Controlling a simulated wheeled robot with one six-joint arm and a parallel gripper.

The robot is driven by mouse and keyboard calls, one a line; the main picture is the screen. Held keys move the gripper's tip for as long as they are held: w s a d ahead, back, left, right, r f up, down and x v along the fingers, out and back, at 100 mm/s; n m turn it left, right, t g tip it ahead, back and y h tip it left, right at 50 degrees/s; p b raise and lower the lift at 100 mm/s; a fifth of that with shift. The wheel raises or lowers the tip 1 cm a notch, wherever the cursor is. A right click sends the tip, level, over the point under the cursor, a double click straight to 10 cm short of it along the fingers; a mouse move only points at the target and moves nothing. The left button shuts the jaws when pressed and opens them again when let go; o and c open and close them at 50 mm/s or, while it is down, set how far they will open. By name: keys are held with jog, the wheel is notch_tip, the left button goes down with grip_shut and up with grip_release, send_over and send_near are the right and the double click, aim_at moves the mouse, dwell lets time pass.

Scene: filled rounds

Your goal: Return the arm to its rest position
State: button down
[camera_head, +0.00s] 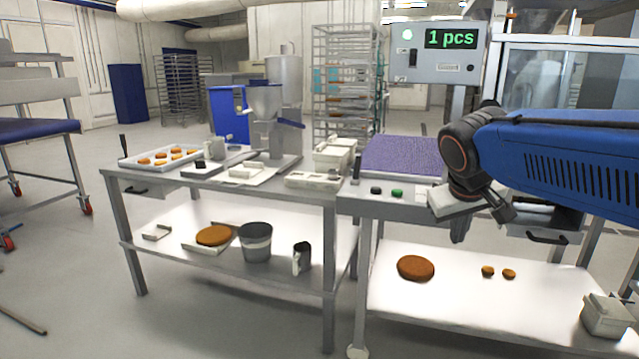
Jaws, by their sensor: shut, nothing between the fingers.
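My blue arm (560,155) reaches in from the right edge, with a dark wrist joint bent downward. My gripper (506,213) hangs below the wrist, over the right part of the workbench. It is shut with nothing in it. A pale block-shaped part shows just left of it, and I cannot tell whether it belongs to the gripper. The wrist hides part of the bench surface behind it.
A scale display (451,39) reading "1 pcs" stands behind the arm. A purple textured mat (402,157) lies left of the wrist. A grinder-like machine (265,105) and a tray of rounds (133,162) stand on the left table. Larger brown rounds (416,268) lie on lower shelves.

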jog(key=s+f+y, duration=0.1)
jog(key=s+f, duration=0.6)
jog(key=s, duration=0.3)
jog(key=s+f+m+y, duration=0.1)
jog(key=s+f, duration=0.7)
jog(key=s, duration=0.2)
jog(key=shift+s+f+y, duration=0.2)
jog(key=shift+s+y, duration=0.05)
jog(key=shift+y, duration=0.15)
